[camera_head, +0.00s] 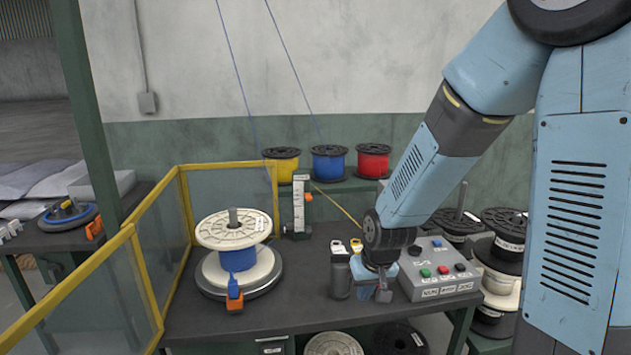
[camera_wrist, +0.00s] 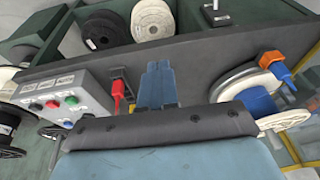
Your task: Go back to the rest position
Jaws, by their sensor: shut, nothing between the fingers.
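My gripper (camera_head: 383,292) hangs low over the dark bench, just left of the grey control box, in the head view. It is shut with nothing seen between the fingers. In the wrist view my gripper (camera_wrist: 158,82) shows as a blue-grey part pointing away at the middle. The arm reaches down to it from the upper right. Nothing in view marks a rest position.
A control box (camera_head: 436,270) with coloured buttons stands right of my gripper. A dark canister (camera_head: 340,277) stands close on its left. A spool with blue winding (camera_head: 238,258) sits on a round base further left. Yellow-framed panels (camera_head: 232,190) edge the bench.

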